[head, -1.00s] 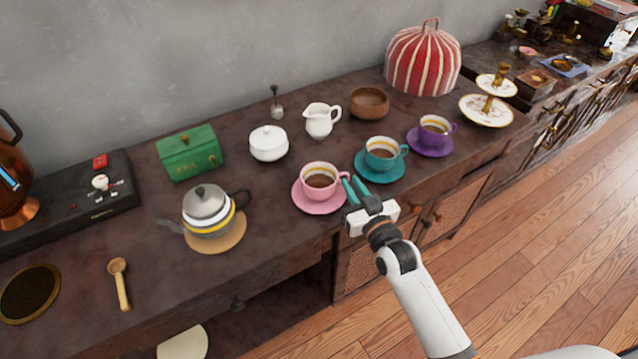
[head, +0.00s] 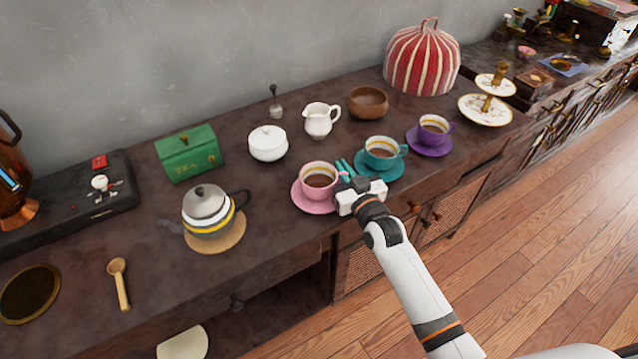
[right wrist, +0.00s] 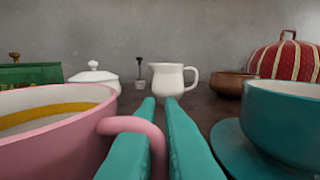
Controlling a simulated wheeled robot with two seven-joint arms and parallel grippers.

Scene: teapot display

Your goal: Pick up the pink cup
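The pink cup (head: 319,181) holds dark liquid and stands upright on its pink saucer (head: 308,204) near the counter's front edge. It also fills the lower left of the right wrist view (right wrist: 50,145), its handle (right wrist: 142,126) pointing toward my gripper. My right gripper (head: 344,166) has teal fingers and is at the cup's right side. In the right wrist view the fingers (right wrist: 161,102) are a little apart; the left finger passes through the handle loop, and the handle's outer part lies between the fingers. My left gripper does not show.
A teal cup (head: 381,153) on a teal saucer (head: 376,171) stands close to the right of my gripper. A white creamer (head: 320,121), a sugar bowl (head: 268,144) and a wooden bowl (head: 369,102) stand behind. A kettle (head: 208,211) is to the left.

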